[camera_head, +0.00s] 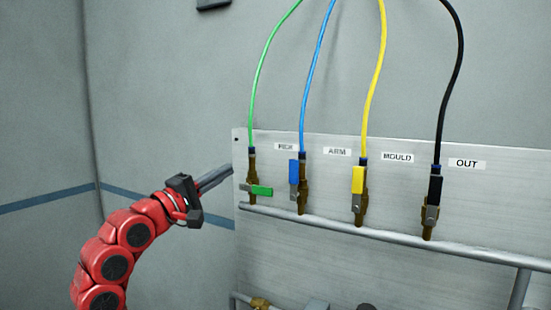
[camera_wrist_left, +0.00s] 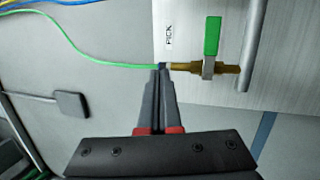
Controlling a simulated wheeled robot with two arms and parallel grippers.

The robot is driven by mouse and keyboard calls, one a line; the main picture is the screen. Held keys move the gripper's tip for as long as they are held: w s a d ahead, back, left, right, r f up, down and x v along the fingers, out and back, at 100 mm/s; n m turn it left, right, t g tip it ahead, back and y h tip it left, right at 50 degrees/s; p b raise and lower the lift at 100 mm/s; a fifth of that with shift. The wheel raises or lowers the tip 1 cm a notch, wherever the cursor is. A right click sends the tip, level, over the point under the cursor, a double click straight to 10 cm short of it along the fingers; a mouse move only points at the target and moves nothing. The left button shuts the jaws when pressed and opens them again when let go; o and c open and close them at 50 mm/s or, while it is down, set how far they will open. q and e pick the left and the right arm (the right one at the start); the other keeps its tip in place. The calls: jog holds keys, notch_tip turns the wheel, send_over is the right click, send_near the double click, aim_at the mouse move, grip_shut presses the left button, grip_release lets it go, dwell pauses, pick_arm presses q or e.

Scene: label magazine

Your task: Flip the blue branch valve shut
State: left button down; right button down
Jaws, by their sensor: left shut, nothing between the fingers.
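The blue valve handle (camera_head: 294,172) stands upright, in line with its brass body (camera_head: 303,195) and the blue hose (camera_head: 316,70) above it. The label to its right reads ARM. My left gripper (camera_head: 230,169) is at the panel's left edge in the head view, left of the green valve and apart from the blue one. Its fingers are together and empty. In the left wrist view the gripper (camera_wrist_left: 163,70) shows in front of the green valve's hose end. The blue valve is not in that view. My right gripper is in neither view.
The green handle (camera_head: 262,190) lies crosswise between my gripper and the blue valve. The yellow handle (camera_head: 358,180) and black handle (camera_head: 435,189) stand upright to the right. A grey pipe (camera_head: 390,234) runs below the valves. Hoses rise above the panel (camera_head: 400,270).

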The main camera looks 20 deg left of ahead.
aim_at(294, 172)
pick_arm(q)
jog(key=s+d+g, duration=0.2)
jog(key=s+d+m+g+p, duration=0.1)
jog(key=shift+s+d+r+h, duration=0.2)
jog(key=shift+s+r+h, duration=0.1)
jog(key=shift+s, duration=0.1)
jog(key=w+d+p, duration=0.7)
jog(key=w, duration=0.2)
jog(key=shift+w, duration=0.15)
